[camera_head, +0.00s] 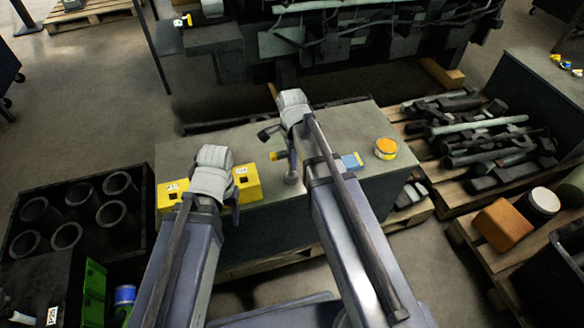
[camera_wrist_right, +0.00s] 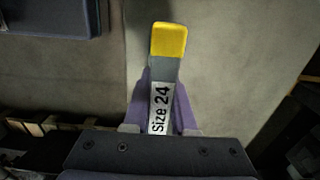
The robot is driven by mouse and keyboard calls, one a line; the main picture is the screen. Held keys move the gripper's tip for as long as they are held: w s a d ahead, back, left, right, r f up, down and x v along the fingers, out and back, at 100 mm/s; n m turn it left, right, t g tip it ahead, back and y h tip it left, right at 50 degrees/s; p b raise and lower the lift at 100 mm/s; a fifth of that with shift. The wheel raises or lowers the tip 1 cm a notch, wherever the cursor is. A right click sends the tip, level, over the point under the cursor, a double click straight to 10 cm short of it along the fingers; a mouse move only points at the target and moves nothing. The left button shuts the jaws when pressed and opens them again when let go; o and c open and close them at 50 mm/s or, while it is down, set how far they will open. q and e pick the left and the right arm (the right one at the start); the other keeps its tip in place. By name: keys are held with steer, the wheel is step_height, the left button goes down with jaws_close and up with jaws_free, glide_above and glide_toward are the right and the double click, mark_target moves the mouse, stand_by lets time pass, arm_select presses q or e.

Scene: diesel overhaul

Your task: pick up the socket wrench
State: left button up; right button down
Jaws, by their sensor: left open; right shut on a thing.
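The socket wrench (camera_wrist_right: 160,105) shows in the right wrist view as a grey bar with a yellow end and a white "Size 24" label. My right gripper (camera_wrist_right: 160,122) is shut around it, with a purple finger on each side of the label. In the head view the wrench's yellow end (camera_head: 279,155) shows just left of my right wrist, over the grey bench top. The rest of the wrench is partly hidden there by my right arm. My left gripper (camera_head: 236,208) is open, in front of a yellow box; its fingers are mostly hidden.
The yellow box (camera_head: 249,182) stands on the grey bench (camera_head: 210,145). A blue item (camera_head: 352,161) and an orange-topped can (camera_head: 386,148) are to the right. A crate of cylinders (camera_head: 148,215) stands left. Pallets with metal parts (camera_head: 480,140) lie right. The engine (camera_head: 340,38) is behind.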

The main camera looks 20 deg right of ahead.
arm_select(q)
steer(key=shift+r, duration=0.1)
stand_by(0.5)
arm_select(e)
step_height(320, 180, up, 10)
steer(key=p, duration=1)
arm_select(q)
step_height(320, 180, up, 10)
arm_select(e)
steer(key=c, duration=1.3)
jaws_free()
jaws_close()
arm_select(q)
steer(key=shift+c, duration=0.4)
